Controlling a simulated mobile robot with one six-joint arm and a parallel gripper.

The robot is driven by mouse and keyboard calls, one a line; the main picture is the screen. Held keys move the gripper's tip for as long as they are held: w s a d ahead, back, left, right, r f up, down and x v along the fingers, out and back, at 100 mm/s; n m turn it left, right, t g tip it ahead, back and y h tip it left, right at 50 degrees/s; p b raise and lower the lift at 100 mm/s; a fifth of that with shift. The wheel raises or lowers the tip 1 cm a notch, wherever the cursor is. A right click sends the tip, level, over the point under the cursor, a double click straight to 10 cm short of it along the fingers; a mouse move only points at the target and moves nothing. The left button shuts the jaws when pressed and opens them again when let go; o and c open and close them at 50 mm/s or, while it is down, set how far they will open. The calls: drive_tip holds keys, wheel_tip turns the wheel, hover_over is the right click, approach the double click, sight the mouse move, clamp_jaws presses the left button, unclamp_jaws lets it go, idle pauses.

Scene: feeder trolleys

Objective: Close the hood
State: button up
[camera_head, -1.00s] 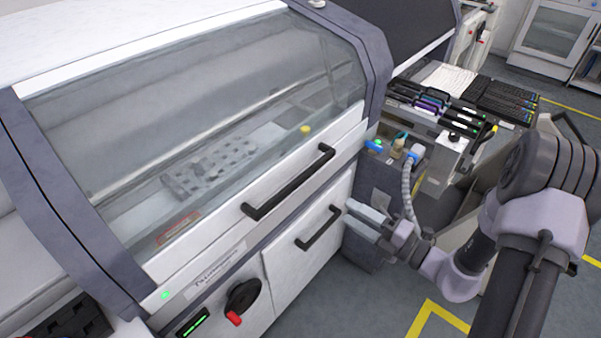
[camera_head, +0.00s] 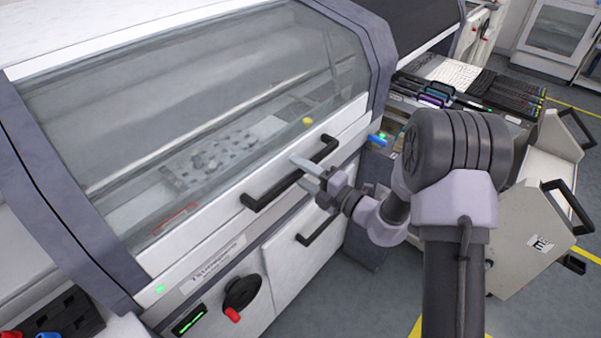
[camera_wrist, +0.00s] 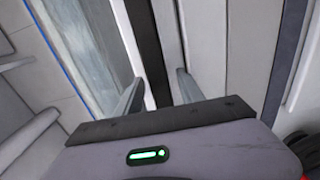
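The hood (camera_head: 262,72) is a large clear window in a white and dark grey frame on the white machine. It looks down over the machine bed, its lower edge close to the front panel; whether it is fully seated I cannot tell. Its black bar handle (camera_head: 268,192) runs along the white lower frame. My gripper (camera_head: 300,172) is at the right half of this handle, one finger above the bar and one below. In the wrist view the dark handle bar (camera_wrist: 146,45) passes between the spread fingers of my gripper (camera_wrist: 160,84), with a gap at the right finger.
A second black handle (camera_head: 319,226) is on the white lower door below. A red-tipped rotary switch (camera_head: 240,293) sits on the front panel. A feeder trolley (camera_head: 545,225) stands to the right, with several feeders (camera_head: 475,95) behind. Grey floor is free in front.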

clamp_jaws()
idle(1.4)
